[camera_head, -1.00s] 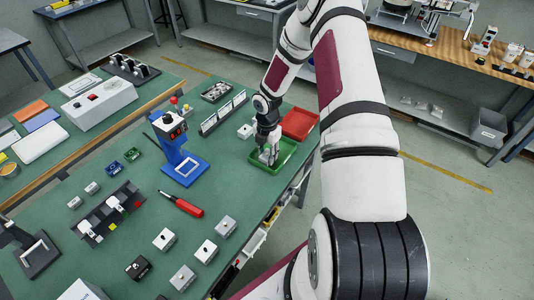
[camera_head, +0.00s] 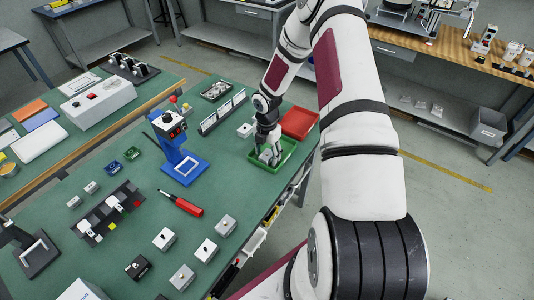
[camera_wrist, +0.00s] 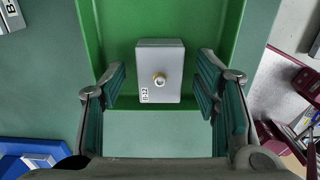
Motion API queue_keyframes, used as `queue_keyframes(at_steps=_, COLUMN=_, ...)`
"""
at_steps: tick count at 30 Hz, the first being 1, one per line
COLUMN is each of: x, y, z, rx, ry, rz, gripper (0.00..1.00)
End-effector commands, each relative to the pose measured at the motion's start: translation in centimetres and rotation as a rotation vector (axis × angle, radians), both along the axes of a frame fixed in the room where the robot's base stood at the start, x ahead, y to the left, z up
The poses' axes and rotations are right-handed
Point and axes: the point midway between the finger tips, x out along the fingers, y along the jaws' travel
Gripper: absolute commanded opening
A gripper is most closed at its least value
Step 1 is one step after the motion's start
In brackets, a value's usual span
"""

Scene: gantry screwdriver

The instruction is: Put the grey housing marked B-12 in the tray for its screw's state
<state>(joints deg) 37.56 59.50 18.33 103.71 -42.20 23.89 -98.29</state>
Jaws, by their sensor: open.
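The grey housing marked B-12 (camera_wrist: 160,90) lies in the green tray (camera_wrist: 230,25). Its label reads B-12 at its lower left corner, and a brass-coloured screw stands at the middle of its top face. My gripper (camera_wrist: 160,97) is open, with one finger on each side of the housing and a visible gap on both sides. In the head view my gripper (camera_head: 268,155) is over the green tray (camera_head: 285,161) and mostly hides the housing. The red tray (camera_head: 299,122) is just behind the green one.
A blue stand (camera_head: 182,160) is left of the green tray. A red-handled screwdriver (camera_head: 184,205) and several grey housings (camera_head: 206,251) lie on the green table nearer the front. A small light block (camera_head: 245,130) sits behind the green tray. The table edge is just right of the trays.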

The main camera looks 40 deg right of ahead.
Motion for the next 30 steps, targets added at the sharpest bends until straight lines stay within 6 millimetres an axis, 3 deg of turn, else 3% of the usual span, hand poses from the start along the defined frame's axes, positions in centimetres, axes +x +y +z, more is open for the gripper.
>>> queue_keyframes(at_steps=18, x=0.0, y=-0.1, z=10.4, rx=-0.001, ry=-0.003, rz=-0.002, gripper=0.56)
queue_keyframes(at_steps=30, x=0.0, y=0.0, z=11.9, rx=-0.002, ry=-0.001, rz=-0.002, gripper=0.56)
